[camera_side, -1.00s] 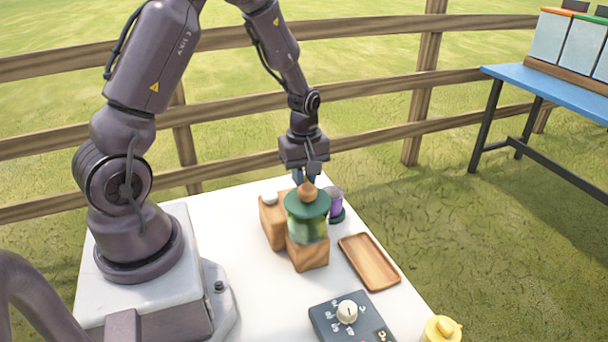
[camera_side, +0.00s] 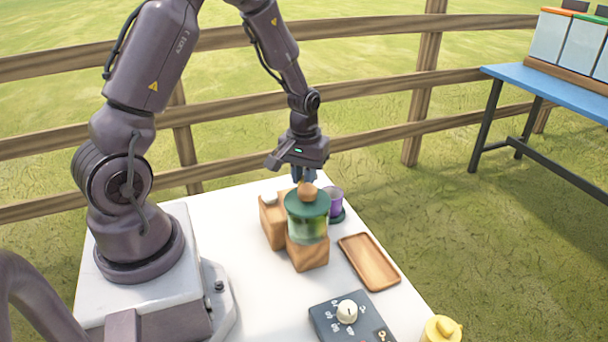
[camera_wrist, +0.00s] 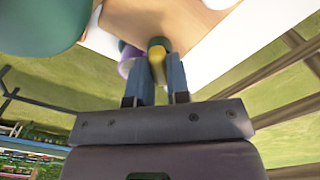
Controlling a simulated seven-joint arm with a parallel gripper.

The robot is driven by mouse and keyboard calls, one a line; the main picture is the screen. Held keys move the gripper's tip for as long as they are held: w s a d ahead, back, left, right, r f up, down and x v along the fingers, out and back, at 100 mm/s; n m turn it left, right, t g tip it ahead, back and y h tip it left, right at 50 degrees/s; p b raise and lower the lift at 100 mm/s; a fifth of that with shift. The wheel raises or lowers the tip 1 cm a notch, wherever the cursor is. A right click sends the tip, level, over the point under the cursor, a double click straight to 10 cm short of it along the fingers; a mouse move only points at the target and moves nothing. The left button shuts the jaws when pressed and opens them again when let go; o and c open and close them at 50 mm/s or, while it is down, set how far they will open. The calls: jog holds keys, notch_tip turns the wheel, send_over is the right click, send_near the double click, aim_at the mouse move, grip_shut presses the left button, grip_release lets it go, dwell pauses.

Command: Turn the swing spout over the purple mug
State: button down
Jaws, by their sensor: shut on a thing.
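The purple mug (camera_side: 334,199) stands on a green round base behind the green-lidded jar, partly hidden by it in the side view. In the wrist view the mug (camera_wrist: 125,58) shows just left of my fingers. My gripper (camera_side: 304,174) points down behind the jar's lid. In the wrist view my gripper (camera_wrist: 156,72) is shut on a small yellow piece with a dark green end, which looks like the swing spout (camera_wrist: 157,57). The spout is hidden in the side view. I cannot tell whether its outlet is above the mug.
The jar with its green lid (camera_side: 307,203) and wooden knob sits on a wooden block (camera_side: 307,254). A wooden tray (camera_side: 369,262), a dial panel (camera_side: 350,318) and a yellow object (camera_side: 441,329) are nearer the front. A rail fence stands behind the white table (camera_side: 255,295).

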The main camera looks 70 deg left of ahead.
jog(key=m, duration=0.4)
jog(key=shift+m, duration=0.3)
jog(key=m, duration=0.4)
jog(key=shift+r, duration=0.1)
jog(key=shift+m, duration=0.3)
jog(key=c, duration=1.1)
grip_release()
notch_tip(320, 180, up, 13)
jog(key=shift+f, duration=0.1)
